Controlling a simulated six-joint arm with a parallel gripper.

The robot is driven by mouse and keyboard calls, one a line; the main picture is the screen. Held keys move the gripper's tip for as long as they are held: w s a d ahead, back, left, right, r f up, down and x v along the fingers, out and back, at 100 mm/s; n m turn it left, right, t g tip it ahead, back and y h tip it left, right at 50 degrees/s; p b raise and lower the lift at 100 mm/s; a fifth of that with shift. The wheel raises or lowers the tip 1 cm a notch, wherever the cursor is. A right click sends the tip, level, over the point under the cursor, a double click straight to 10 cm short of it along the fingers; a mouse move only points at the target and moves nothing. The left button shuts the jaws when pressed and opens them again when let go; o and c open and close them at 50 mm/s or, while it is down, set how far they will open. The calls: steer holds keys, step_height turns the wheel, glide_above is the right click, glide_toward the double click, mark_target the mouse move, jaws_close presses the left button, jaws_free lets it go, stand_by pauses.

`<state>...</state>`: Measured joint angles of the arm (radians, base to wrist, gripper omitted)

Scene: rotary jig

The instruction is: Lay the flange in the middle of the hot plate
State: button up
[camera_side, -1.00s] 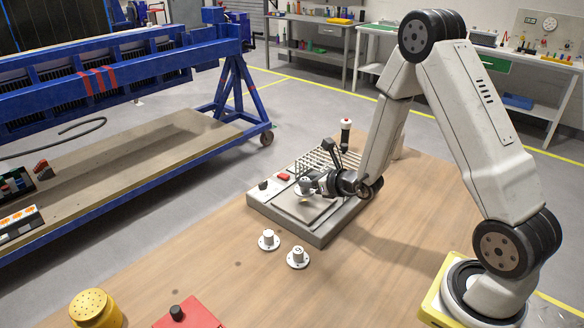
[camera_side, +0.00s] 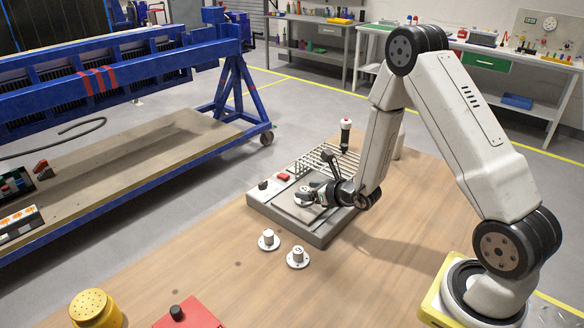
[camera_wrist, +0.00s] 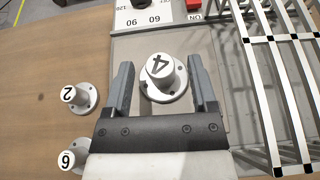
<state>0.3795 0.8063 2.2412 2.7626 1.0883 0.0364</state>
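The flange marked 4 (camera_wrist: 160,78) is white with a round, holed base and a raised hub. It stands upright on the grey hot plate (camera_side: 288,212), on the plate's inner square, and also shows in the side view (camera_side: 303,192). The wrist view shows bare plate (camera_wrist: 124,52) around it. My gripper (camera_wrist: 163,80) is low over the plate with a finger on each side of the flange. The fingers are spread wider than the hub, with gaps. The near part of the plate is hidden by my gripper.
Two other flanges, marked 2 (camera_wrist: 75,97) and 6 (camera_wrist: 76,158), stand on the wooden table in front of the plate. A metal rack (camera_side: 318,160) rises along the plate's back side. A red box (camera_side: 190,314) and yellow cylinder (camera_side: 95,308) stand near the front.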

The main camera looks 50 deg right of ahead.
steer(key=shift+r, duration=0.1)
stand_by(0.3)
steer(key=shift+s+r, duration=0.1)
steer(key=shift+s, duration=0.05)
steer(key=shift+v, duration=3.65)
